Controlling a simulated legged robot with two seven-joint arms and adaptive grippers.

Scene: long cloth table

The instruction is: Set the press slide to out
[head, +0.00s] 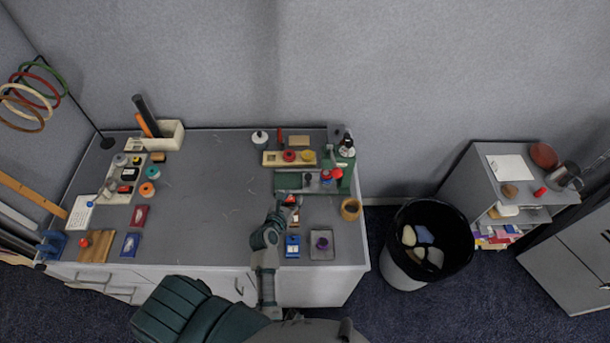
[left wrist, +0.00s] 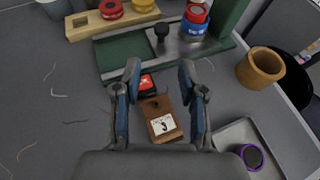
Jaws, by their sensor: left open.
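The press (head: 294,184) is a green frame with an upright at its right end, near the right side of the table. Its grey metal slide (left wrist: 186,48) shows in the left wrist view, lying in the green base (left wrist: 122,52). A black knob (left wrist: 161,34) stands on the slide's left part. A red and blue round piece (left wrist: 194,24) sits at its right part, beside the upright. My left gripper (head: 285,202) is open and empty, just in front of the press; its fingers (left wrist: 159,74) point toward the knob, apart from it. My right gripper is out of view.
Below my fingers are a red-and-black item (left wrist: 147,84) and a brown block with a numbered label (left wrist: 161,121). A wooden cup (head: 350,208) and a grey tray (head: 321,252) stand to the right. A cream rack (head: 271,158) lies behind the press. The table's middle is clear.

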